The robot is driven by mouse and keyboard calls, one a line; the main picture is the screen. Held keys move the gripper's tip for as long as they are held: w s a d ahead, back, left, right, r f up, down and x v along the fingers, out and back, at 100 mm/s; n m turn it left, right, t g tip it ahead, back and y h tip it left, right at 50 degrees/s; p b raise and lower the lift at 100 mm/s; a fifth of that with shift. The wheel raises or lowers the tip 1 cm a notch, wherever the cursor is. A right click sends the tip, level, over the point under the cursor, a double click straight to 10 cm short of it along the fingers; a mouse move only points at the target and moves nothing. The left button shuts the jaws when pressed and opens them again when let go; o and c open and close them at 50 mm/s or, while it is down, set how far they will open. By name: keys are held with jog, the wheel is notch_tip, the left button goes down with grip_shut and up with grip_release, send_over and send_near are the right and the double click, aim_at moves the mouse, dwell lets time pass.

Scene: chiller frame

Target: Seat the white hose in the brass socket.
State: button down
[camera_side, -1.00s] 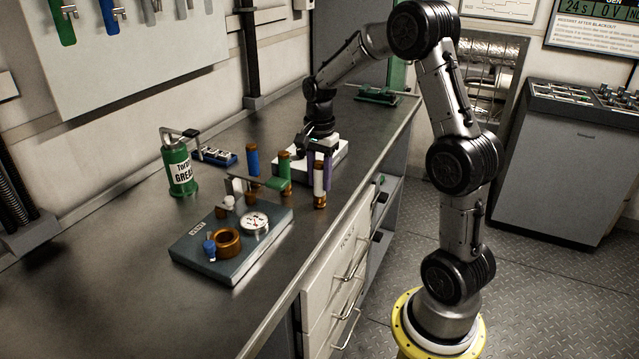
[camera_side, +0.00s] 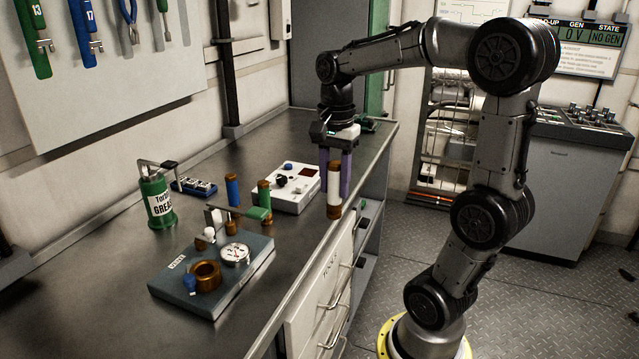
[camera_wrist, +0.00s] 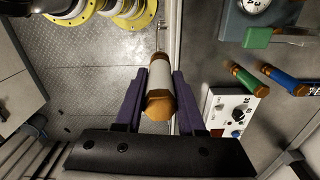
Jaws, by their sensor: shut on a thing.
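The white hose (camera_side: 334,180), a short upright white cylinder with brass-coloured ends, is between the purple fingers of my gripper (camera_side: 336,185). In the wrist view the gripper (camera_wrist: 158,85) is shut on the hose (camera_wrist: 160,76), one finger on each side. The hose appears raised off the bench, near its front edge. The brass socket (camera_side: 205,274) is a thick open ring on the grey valve block (camera_side: 180,288), nearer the side camera and left of the hose. The socket is outside the wrist view, which shows only part of the block (camera_wrist: 232,22).
Blue (camera_side: 232,190) and green (camera_side: 264,193) hoses stand between the block and a white control box (camera_side: 310,199). A green-handled lever (camera_side: 258,214) spans the block's rear. A green grease can (camera_side: 158,202) stands at left.

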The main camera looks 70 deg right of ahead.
jog(key=shift+s+a+r, duration=0.35)
jog(key=shift+s, duration=0.25)
jog(key=shift+m, duration=0.5)
jog(key=shift+r+m, duration=0.25)
jog(key=shift+m, duration=0.25)
jog(key=w+a+r, duration=0.1)
jog(key=w+a, duration=0.2)
jog(key=a, duration=0.3)
jog(key=w+a+r+n, duration=0.1)
jog(key=w+a, duration=0.1)
jog(key=a, duration=0.3)
jog(key=w+a+r, duration=0.1)
jog(key=w+a, duration=0.2)
jog(key=a, duration=0.3)
jog(key=shift+w+a+f, duration=0.2)
jog(key=shift+w+f, duration=1.95)
jog(key=shift+w+a+f, duration=0.25)
jog(key=shift+w+f, duration=1.9)
jog(key=shift+w, duration=0.05)
jog(key=shift+w+a+f, duration=0.2)
jog(key=shift+w+f, duration=1.95)
jog(key=shift+f, duration=0.1)
